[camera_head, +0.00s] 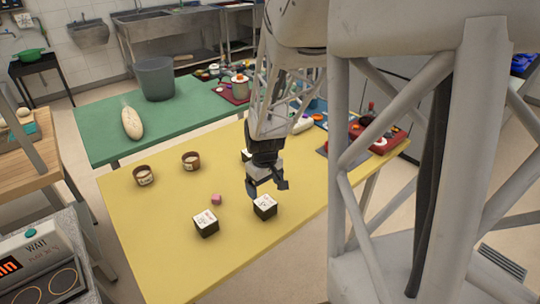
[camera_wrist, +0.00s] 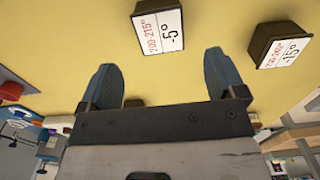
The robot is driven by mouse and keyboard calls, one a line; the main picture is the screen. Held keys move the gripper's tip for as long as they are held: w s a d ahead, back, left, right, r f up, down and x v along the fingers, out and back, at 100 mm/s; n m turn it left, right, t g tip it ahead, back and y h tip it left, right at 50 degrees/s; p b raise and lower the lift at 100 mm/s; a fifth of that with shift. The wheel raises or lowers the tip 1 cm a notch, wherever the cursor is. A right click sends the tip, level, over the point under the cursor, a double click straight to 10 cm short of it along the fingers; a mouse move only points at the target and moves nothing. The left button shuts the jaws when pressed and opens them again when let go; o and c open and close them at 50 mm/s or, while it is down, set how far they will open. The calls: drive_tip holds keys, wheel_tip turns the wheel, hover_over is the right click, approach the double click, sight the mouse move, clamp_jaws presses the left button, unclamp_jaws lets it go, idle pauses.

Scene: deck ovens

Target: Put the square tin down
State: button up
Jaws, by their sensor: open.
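My gripper (camera_head: 267,188) is open and empty above the yellow table. A dark square tin (camera_head: 265,207) with a white label on its top stands upright on the table just beyond the fingertips. In the wrist view, a tin (camera_wrist: 158,27) labelled -5° sits ahead of the gap between the open fingers (camera_wrist: 160,75), apart from them. A second square tin (camera_head: 206,223) stands to the left; in the wrist view, a tin (camera_wrist: 280,45) labelled -15° is at the right. A third dark tin (camera_head: 246,155) is partly hidden behind my arm.
A small pink object (camera_head: 216,199) lies between the tins and two brown pots (camera_head: 144,175) (camera_head: 191,160). The yellow table (camera_head: 160,240) is clear at its front left. A green table (camera_head: 100,113) behind holds a grey bin (camera_head: 156,80) and a loaf (camera_head: 132,123).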

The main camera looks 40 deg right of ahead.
drive_tip(key=shift+r, duration=1.35)
drive_tip(key=shift+f, duration=0.1)
drive_tip(key=s+a+r+t, duration=0.1)
drive_tip(key=s+a+r, duration=0.6)
drive_tip(key=a, duration=0.3)
drive_tip(key=s+a+r+t, duration=0.1)
drive_tip(key=s+a+r, duration=0.6)
drive_tip(key=a+r, duration=0.2)
drive_tip(key=shift+a+r+t, duration=0.3)
drive_tip(key=shift+a+r, duration=0.05)
drive_tip(key=shift+a, duration=0.95)
